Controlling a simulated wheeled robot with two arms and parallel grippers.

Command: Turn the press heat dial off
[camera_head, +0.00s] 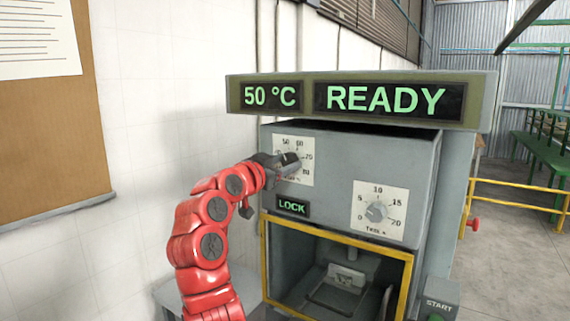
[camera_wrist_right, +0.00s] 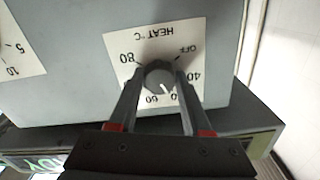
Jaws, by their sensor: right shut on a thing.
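The heat dial (camera_wrist_right: 158,75) is a round grey knob on a white scale plate marked HEAT °C, with OFF, 40, 60 and 80 readable; the wrist view shows it upside down. Its white pointer line aims between 40 and 60, near a partly hidden number. My right gripper (camera_wrist_right: 158,80) is shut on the knob, one finger on each side. In the head view my red right arm reaches up from below, and its gripper (camera_head: 290,165) covers the heat dial and part of its scale plate (camera_head: 306,150). My left gripper is not in view.
The press (camera_head: 340,144) has displays reading 50 °C (camera_head: 271,96) and READY (camera_head: 387,99), and a LOCK sign (camera_head: 292,207). A time dial (camera_head: 376,211) sits to the right. Below is a yellow-framed opening (camera_head: 336,238). A START box (camera_head: 440,302) stands at lower right; a wall is left.

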